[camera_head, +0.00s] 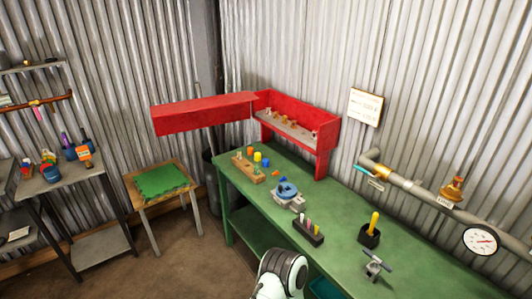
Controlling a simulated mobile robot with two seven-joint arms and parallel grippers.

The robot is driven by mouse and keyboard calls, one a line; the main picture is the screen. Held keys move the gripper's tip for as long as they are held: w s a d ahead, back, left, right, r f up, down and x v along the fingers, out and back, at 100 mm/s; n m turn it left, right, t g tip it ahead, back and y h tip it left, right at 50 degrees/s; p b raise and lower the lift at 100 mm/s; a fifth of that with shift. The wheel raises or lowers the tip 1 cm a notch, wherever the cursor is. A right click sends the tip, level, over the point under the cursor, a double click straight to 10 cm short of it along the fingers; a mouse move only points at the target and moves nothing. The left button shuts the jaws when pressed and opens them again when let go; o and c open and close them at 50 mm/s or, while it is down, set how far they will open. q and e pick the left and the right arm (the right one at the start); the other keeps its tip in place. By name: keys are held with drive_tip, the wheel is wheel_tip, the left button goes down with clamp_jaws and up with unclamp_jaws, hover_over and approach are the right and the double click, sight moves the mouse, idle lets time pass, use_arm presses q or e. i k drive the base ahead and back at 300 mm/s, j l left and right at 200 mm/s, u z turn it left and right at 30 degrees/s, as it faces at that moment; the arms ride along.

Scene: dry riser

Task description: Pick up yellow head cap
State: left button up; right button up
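A small yellow cap (257,157) stands on the green workbench (325,240), near its far left end. A blue cap (265,162) is close beside it on the right, and an orange one (250,150) is just behind it on the left. A wooden block (247,170) with small pieces in it lies in front of them. A white rounded part of my arm shows at the bottom edge, well short of the caps.
A red cabinet (325,130) with its red door (200,112) swung open stands behind the caps. A blue vise-like device (286,191), a dark tool rack (308,232) and a black holder (369,237) stand along the bench. A stool with a green top (160,181) is at left.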

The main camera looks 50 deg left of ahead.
sight(257, 155)
drive_tip(key=j+z, duration=0.25)
drive_tip(key=j, duration=2)
